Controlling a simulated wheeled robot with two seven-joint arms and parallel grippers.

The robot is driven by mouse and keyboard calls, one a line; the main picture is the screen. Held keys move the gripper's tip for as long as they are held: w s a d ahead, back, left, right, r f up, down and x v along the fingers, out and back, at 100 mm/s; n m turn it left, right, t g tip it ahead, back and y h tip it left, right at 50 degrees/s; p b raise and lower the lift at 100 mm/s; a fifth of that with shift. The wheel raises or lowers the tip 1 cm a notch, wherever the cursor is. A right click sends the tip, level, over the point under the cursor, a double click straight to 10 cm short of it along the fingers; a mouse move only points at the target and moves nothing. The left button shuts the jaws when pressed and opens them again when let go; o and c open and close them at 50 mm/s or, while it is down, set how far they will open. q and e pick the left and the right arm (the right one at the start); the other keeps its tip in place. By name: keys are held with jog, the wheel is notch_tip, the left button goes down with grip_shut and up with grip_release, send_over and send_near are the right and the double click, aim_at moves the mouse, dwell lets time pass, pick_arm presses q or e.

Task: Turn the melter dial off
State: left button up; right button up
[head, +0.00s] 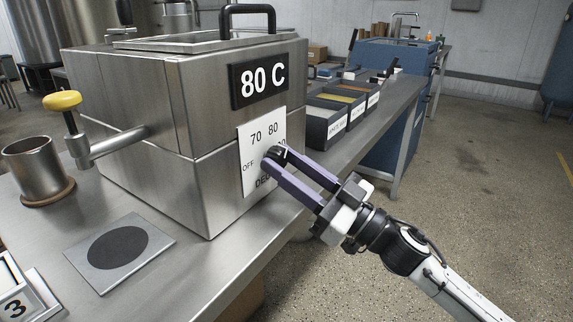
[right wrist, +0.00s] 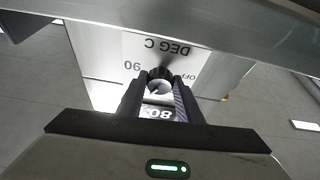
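The melter (head: 150,120) is a steel box on the metal table, with an "80 C" sign on its right face. Below the sign is a white dial plate (head: 252,140) marked OFF, 70, 80 and DEG C. The round dark dial (head: 279,152) is partly hidden by my right gripper (head: 272,158). In the right wrist view the dial (right wrist: 159,84) sits between the two fingertips of the right gripper (right wrist: 160,82), which appear to be closed around its sides. Where the dial's pointer sits is hard to read. My left gripper is not in view.
A yellow-handled tap (head: 63,103) sticks out of the melter's left face beside a metal cup (head: 37,165) on a round brown coaster. A plate with a dark disc (head: 118,247) lies in front. Bins (head: 325,125) stand behind to the right. Open floor lies right.

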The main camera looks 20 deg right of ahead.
jog(key=c, duration=0.4)
